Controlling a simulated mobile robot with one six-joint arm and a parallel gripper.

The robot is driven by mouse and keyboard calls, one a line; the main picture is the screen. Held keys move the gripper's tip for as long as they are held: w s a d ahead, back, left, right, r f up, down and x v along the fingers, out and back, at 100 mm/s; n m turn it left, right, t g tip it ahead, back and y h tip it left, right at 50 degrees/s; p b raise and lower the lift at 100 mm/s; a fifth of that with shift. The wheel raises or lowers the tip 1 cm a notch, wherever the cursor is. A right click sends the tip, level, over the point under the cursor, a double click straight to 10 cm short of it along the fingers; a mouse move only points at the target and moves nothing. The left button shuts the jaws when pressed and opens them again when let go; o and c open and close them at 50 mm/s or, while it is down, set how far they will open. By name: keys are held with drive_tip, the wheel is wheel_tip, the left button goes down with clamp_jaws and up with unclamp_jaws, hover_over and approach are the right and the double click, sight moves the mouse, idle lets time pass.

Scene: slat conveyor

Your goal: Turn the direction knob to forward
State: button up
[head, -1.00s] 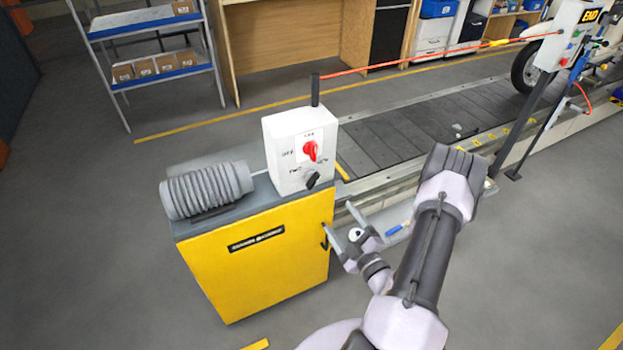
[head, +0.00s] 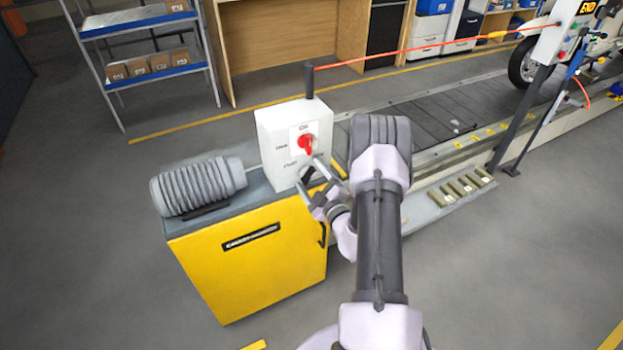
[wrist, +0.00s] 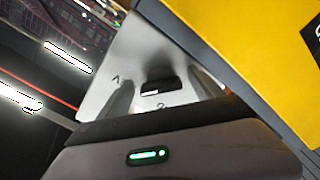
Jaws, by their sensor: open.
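The white control box (head: 270,135) stands on the yellow cabinet (head: 255,255). Its black direction knob (head: 307,173) sits low on the front face, below a red switch (head: 305,141). My gripper (head: 309,177) is at the knob, its open fingers on either side of it. In the wrist view the dark knob (wrist: 158,76) shows between the two grey fingers, with a white mark on it. Contact between the fingers and the knob is not clear. The fingers partly hide the knob and its labels, and I cannot tell which setting it points to.
A grey ribbed motor (head: 200,188) lies on the cabinet, left of the box. A dark post (head: 309,80) behind the box carries a red cord (head: 420,53). The slat conveyor (head: 440,105) runs off to the right. The floor in front is clear.

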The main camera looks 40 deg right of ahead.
drive_tip(key=c, duration=1.4)
drive_tip(key=shift+n, duration=0.4)
drive_tip(key=n+p, duration=0.1)
drive_tip(key=n, duration=0.2)
drive_tip(key=shift+r, duration=0.1)
drive_tip(key=n, duration=0.4)
drive_tip(key=shift+n+p, duration=0.3)
drive_tip(key=shift+p, duration=0.1)
drive_tip(key=n, duration=0.3)
drive_tip(key=shift+r+n, duration=0.1)
drive_tip(key=shift+n, duration=2.2)
drive_tip(key=shift+r, duration=0.1)
drive_tip(key=o, duration=1.4)
